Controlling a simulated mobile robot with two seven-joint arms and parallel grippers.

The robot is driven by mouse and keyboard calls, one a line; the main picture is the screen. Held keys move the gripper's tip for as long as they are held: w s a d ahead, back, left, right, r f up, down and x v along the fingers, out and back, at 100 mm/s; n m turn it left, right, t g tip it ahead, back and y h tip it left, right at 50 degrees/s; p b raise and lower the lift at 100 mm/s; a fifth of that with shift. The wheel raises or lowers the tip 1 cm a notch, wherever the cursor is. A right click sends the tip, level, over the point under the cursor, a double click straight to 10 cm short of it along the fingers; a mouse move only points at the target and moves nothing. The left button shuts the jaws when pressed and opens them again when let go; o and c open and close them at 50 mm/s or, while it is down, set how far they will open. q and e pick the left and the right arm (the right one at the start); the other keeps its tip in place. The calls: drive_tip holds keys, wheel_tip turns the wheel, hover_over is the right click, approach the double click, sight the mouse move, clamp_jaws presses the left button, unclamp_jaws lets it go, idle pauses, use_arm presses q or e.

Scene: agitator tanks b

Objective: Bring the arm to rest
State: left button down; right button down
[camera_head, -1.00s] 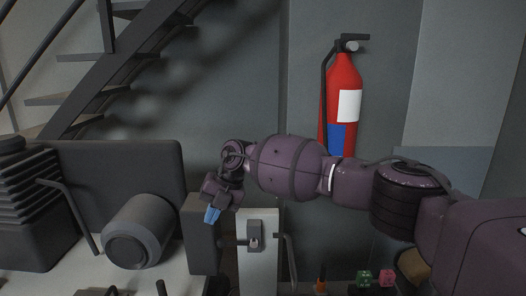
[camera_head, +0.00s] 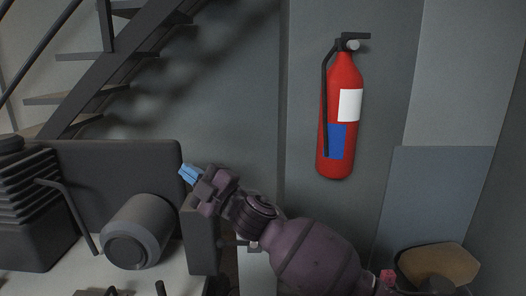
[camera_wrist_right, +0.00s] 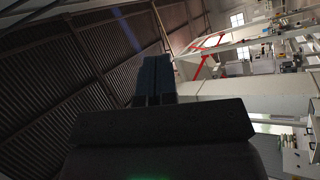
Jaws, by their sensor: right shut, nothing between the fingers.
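My right arm comes in from the lower right in the head view. Its gripper (camera_head: 189,173) is shut and empty, with blue fingertips pointing up and left. It is in front of the upper right corner of a dark machine panel, and I cannot tell how far apart they are. In the right wrist view the shut fingers (camera_wrist_right: 154,80) point up toward a corrugated roof, with nothing between them. My left gripper is not in view.
A dark machine with a grey cylinder (camera_head: 139,232) stands at left. A red fire extinguisher (camera_head: 338,115) hangs on the grey wall. A staircase (camera_head: 95,70) rises at upper left. A tan rounded object (camera_head: 440,262) is at lower right.

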drive_tip(key=s+d+f+m+t+h, duration=0.3)
drive_tip(key=d+f+m+h, duration=0.4)
drive_tip(key=d+f+m, duration=0.45)
drive_tip(key=s+d+f+m+t+h, duration=0.25)
drive_tip(key=d+f+m+h, duration=0.5)
drive_tip(key=d+f, duration=0.7)
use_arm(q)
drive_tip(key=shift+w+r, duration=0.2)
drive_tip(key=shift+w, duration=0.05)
use_arm(e)
drive_tip(key=s+d+f+m+g+h, duration=0.2)
drive_tip(key=s+d+f, duration=0.6)
drive_tip(key=s, duration=0.4)
drive_tip(key=s+d+f+m+g+h, duration=0.2)
drive_tip(key=s+d+f+m+h, duration=0.1)
drive_tip(key=s+d+f, duration=0.5)
drive_tip(key=s+f, duration=0.2)
drive_tip(key=s, duration=0.2)
drive_tip(key=shift+d+f, duration=0.35)
drive_tip(key=shift+s+g+h, duration=0.1)
drive_tip(key=shift+g+h, duration=0.15)
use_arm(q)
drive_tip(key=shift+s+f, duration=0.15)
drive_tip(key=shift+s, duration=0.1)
